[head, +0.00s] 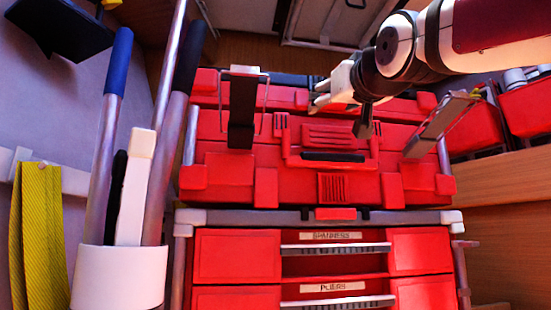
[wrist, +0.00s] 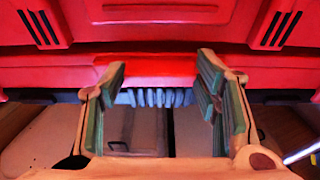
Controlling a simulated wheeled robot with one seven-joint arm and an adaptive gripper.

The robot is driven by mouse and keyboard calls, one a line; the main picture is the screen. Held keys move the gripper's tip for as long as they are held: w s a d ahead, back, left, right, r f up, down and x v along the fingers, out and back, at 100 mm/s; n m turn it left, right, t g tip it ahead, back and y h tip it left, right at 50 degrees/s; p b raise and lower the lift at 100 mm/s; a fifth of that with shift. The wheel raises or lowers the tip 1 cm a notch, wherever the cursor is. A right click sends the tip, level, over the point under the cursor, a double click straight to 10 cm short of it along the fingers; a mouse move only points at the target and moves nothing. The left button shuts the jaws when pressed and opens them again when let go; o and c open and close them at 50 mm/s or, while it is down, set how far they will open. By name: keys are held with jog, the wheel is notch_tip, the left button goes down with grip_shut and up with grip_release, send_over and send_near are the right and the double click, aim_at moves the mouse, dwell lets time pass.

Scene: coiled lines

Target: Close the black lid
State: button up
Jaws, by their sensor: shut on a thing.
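A red toolbox (head: 230,180) with a raised handle (head: 375,150) stands on a red drawer unit. I cannot make out a plainly black lid; a dark strip (head: 290,78) shows along the toolbox's back top edge. My gripper (head: 318,96) reaches in from the upper right to the back part of the toolbox top. In the wrist view its green-padded fingers (wrist: 162,76) stand apart with a red block (wrist: 155,70) of the toolbox between them, and they are shut on it. The exact contact is partly hidden.
Two metal latches stand up, the left one (head: 241,120) black and the right one (head: 440,124) tilted. A white holder (head: 118,278) with long handles stands at left. Red bins (head: 527,104) are at right. Drawers (head: 335,262) lie below.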

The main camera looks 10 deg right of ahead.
aim_at(328, 121)
jog(key=shift+w+a+f+b, duration=0.15)
jog(key=shift+f+b, duration=0.55)
jog(key=shift+f, duration=0.65)
jog(key=shift+w+d, duration=0.15)
jog(key=shift+d, duration=0.15)
jog(key=o, duration=1.4)
jog(key=shift+f, duration=0.1)
jog(key=o, duration=0.3)
jog(key=shift+w+a, duration=0.1)
jog(key=shift+w, duration=0.05)
jog(key=shift+a, duration=0.2)
jog(key=shift+s+a+r, duration=0.1)
jog(key=shift+s, duration=0.45)
jog(key=shift+s+a+r, duration=0.1)
jog(key=shift+s, duration=0.45)
jog(key=v, duration=1.1)
